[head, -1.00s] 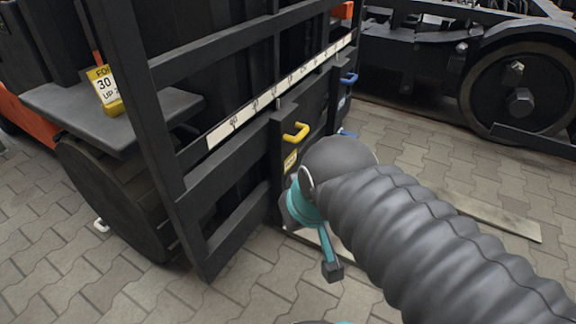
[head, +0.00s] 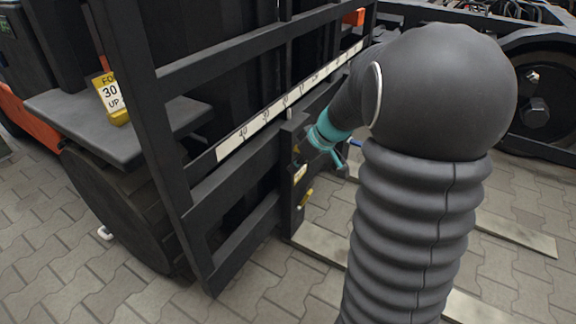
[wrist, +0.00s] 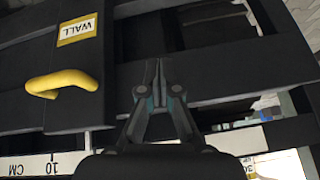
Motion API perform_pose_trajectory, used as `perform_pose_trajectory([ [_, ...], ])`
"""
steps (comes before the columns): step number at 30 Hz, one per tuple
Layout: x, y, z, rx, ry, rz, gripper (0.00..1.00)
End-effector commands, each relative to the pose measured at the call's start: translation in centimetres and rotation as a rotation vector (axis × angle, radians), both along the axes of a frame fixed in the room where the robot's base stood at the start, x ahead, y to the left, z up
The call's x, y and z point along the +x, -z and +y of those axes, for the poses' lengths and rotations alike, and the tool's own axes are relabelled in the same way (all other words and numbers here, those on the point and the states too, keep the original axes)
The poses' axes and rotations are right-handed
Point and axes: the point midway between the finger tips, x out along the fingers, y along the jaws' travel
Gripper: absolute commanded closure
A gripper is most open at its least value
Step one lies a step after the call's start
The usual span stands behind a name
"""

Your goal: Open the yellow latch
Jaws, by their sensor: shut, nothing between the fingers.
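That view is upside down. My gripper (wrist: 157,64) is shut and empty, to the right of the handle and apart from it, over a dark panel. In the head view my arm's end is at the dark post (head: 290,135) and mostly covers the handle there. The label (head: 300,173) shows just below it, and a small yellow part (head: 306,197) lower still, whose nature I cannot tell.
A white ruler strip (head: 250,135) runs along the dark frame; its end shows in the wrist view (wrist: 35,164). A yellow sign (head: 109,92) stands on a grey plate at the left. A wheeled bogie is behind right. Pale planks (head: 515,235) lie on the paving.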

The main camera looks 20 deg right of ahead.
Motion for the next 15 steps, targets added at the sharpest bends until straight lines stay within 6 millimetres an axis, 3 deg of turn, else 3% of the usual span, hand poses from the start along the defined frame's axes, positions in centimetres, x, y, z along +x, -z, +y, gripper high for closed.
perform_pose_trajectory([
  [1,1.2,1.7,-1.6,0.01,-0.009,-0.009,1.0],
  [6,4.6,6.6,-6.4,0.022,-0.057,-0.081,1.0],
  [12,6.9,12.0,-11.3,0.016,-0.09,-0.157,1.0],
  [15,7.4,13.7,-12.9,0.007,-0.1,-0.185,1.0],
])
